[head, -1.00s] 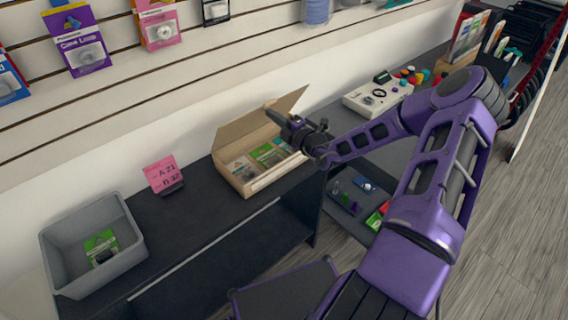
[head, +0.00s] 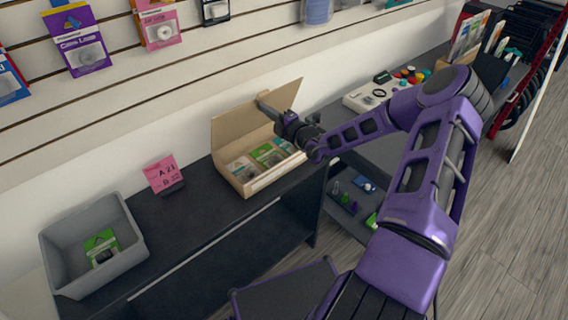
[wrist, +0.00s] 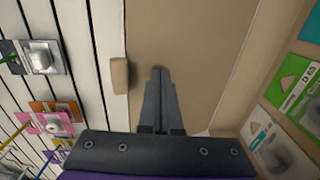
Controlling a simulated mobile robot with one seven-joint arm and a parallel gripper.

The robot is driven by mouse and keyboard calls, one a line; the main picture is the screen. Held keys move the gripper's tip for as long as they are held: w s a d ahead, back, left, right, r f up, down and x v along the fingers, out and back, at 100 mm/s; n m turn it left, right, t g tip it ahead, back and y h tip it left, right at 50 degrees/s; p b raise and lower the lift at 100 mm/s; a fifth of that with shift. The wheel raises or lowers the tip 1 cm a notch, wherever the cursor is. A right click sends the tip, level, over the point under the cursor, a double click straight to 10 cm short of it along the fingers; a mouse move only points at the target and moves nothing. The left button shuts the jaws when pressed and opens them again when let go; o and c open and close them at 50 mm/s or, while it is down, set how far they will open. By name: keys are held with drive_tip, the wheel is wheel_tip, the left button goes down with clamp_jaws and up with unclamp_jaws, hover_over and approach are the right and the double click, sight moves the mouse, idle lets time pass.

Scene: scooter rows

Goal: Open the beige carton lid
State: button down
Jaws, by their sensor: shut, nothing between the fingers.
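The beige carton (head: 262,181) stands on the dark counter with several packets inside. Its lid (head: 238,122) is raised and stands steeply up at the carton's back, towards the wall. My gripper (head: 268,110) is in front of the lid's inner face, over the carton; its fingers are together and empty. In the wrist view the shut fingertips (wrist: 159,72) point at the lid's inner face (wrist: 195,40), with a small tab (wrist: 119,75) at the lid's edge. Whether the fingertips touch the lid I cannot tell. Packets (wrist: 275,145) show at the right of the wrist view.
A grey bin (head: 93,245) with a green packet stands at the counter's left end. A pink sign (head: 163,173) stands between bin and carton. A white control box (head: 378,97) is behind my arm. Packets hang on the slatted wall (head: 230,60) behind.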

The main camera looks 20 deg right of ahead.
sight(256, 116)
drive_tip(key=shift+x, duration=1.15)
drive_tip(key=shift+w, duration=0.1)
drive_tip(key=shift+x, duration=1.9)
drive_tip(key=v, duration=1.4)
drive_tip(key=shift+r, duration=0.1)
